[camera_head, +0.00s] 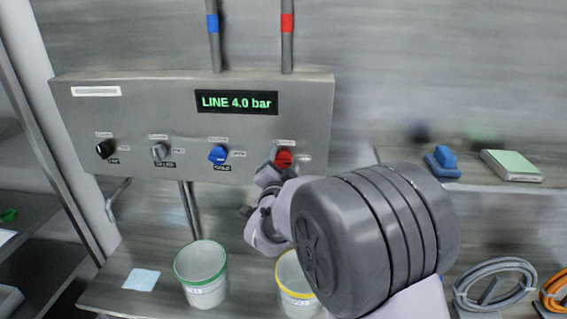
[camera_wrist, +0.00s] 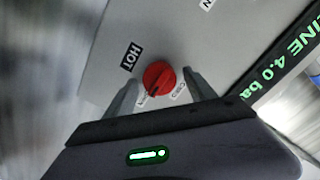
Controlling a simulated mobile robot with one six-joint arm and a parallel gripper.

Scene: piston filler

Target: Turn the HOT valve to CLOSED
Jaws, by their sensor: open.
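The HOT valve is a red knob (camera_head: 283,157) at the right end of the grey panel (camera_head: 180,92) in the head view, partly hidden by my arm. In the wrist view the red knob (camera_wrist: 158,76) sits next to a black HOT label (camera_wrist: 131,56), with small white labels near it that are too blurred to read surely. A dark mark on the knob points toward the lower-left label. My gripper (camera_wrist: 160,92) is open, with one finger on each side of the knob; I cannot tell whether they touch it. It also shows in the head view (camera_head: 270,177).
A blue knob (camera_head: 218,154), a grey knob (camera_head: 160,151) and a black knob (camera_head: 105,148) are left of the red one. The display (camera_head: 237,102) reads LINE 4.0 bar. A green-rimmed bucket (camera_head: 201,278) and a yellow-rimmed bucket (camera_head: 291,275) stand below.

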